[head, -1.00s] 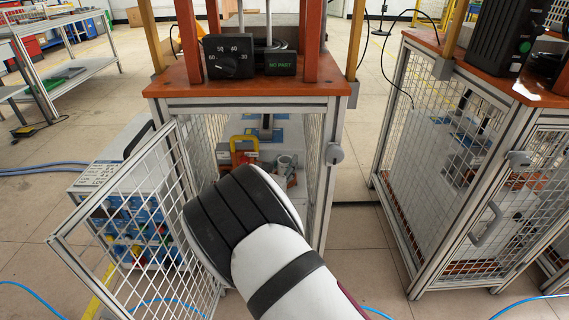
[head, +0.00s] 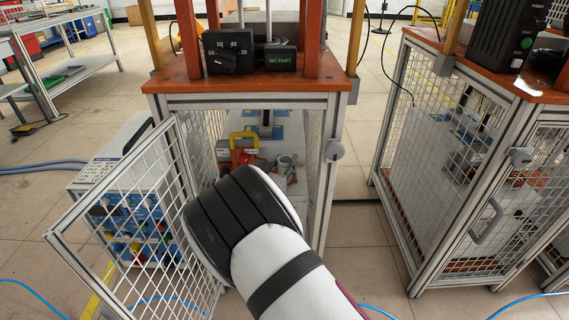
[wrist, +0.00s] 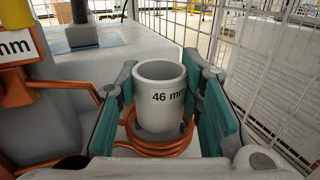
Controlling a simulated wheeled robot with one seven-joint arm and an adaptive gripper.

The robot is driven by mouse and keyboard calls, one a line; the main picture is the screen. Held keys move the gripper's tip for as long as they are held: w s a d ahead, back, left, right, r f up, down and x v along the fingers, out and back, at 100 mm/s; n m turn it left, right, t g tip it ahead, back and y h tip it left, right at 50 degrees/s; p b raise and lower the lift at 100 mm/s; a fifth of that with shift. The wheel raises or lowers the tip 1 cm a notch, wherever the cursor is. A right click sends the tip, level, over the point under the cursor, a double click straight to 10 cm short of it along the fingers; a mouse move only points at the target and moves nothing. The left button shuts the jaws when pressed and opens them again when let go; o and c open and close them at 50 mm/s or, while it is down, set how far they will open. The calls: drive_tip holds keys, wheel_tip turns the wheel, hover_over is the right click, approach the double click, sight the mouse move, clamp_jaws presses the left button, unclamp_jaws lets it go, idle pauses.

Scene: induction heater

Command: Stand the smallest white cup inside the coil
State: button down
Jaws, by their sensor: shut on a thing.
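In the wrist view a white cup (wrist: 158,97) marked "46 mm" stands upright between the two teal-padded fingers of my gripper (wrist: 164,90), which is shut on it. The copper-coloured coil (wrist: 160,148) lies at the cup's base, its turns showing in front of and beside the lower wall. The cup's bottom is hidden, so I cannot tell how deep it sits in the coil or whether it rests on anything. In the head view the cup (head: 285,162) shows small inside the cage, past my arm, which covers most of the gripper.
Mesh walls (wrist: 275,75) close in on the right. In the head view the cage door (head: 140,220) hangs open at left. A panel (head: 281,59) reads "NO PART".

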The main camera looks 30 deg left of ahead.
drive_tip(key=shift+f+b, duration=0.4)
drive_tip(key=shift+f, duration=0.45)
idle(0.6)
drive_tip(key=c, duration=1)
unclamp_jaws()
drive_tip(key=shift+c, duration=0.2)
drive_tip(key=shift+o, duration=0.2)
drive_tip(key=shift+s+f, duration=0.1)
drive_tip(key=shift+r+p, duration=1.65)
drive_tip(key=shift+r, duration=1.1)
